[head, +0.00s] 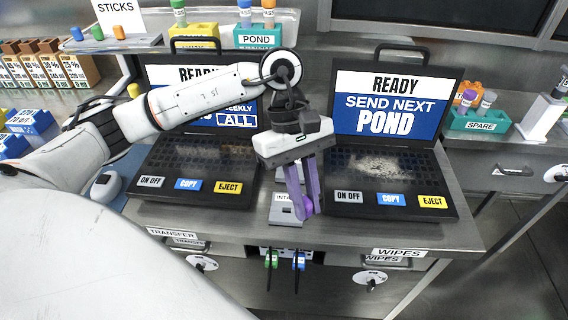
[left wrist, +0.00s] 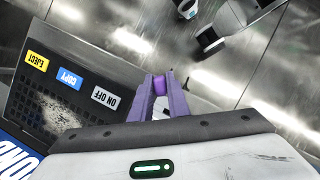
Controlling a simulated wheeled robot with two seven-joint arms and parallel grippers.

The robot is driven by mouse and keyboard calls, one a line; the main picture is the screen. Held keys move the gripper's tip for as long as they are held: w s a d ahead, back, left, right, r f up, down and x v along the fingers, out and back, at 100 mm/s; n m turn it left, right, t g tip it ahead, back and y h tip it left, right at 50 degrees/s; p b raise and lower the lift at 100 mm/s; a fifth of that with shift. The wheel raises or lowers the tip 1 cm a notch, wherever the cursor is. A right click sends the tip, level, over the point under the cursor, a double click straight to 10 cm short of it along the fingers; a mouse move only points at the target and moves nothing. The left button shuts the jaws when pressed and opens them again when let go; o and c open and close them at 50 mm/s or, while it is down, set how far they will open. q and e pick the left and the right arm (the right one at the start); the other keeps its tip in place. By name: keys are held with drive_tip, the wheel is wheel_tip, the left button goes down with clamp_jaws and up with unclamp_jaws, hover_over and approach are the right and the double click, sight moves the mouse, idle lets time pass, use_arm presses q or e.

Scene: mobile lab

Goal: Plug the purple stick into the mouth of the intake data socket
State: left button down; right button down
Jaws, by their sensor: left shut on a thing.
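My left gripper (head: 304,205) has purple fingers pointing down, between the two laptops. It is shut on the purple stick (head: 307,207), a small rounded purple piece at the fingertips. The stick also shows between the fingertips in the left wrist view (left wrist: 160,86). The intake data socket (head: 285,214) is a grey block on the bench with a partly covered label. In the head view the fingertips and stick overlap its right part. I cannot tell whether the stick touches it. The fingers hide some of the block, and its mouth is not clear.
The right laptop (head: 392,145) reads "SEND NEXT POND"; the left laptop (head: 160,165) is partly behind my arm. Stick racks labelled POND (head: 257,38) and SPARE (head: 480,122) stand behind and at the right. Drawers with handles line the bench front (head: 340,240).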

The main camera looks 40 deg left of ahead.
use_arm(q)
drive_tip(key=w+a+r+n+t, duration=0.1)
drive_tip(key=a+n+t, duration=0.3)
drive_tip(key=n, duration=0.7)
drive_tip(key=shift+w+a+p, duration=0.35)
drive_tip(key=shift+w+a, duration=0.5)
drive_tip(key=shift+a, duration=0.3)
wheel_tip(320, 180, down, 5)
drive_tip(key=b, duration=0.5)
drive_tip(key=shift+r, duration=0.1)
drive_tip(key=shift+f+b, duration=0.25)
drive_tip(key=shift+b, duration=0.15)
drive_tip(key=shift+f, duration=0.15)
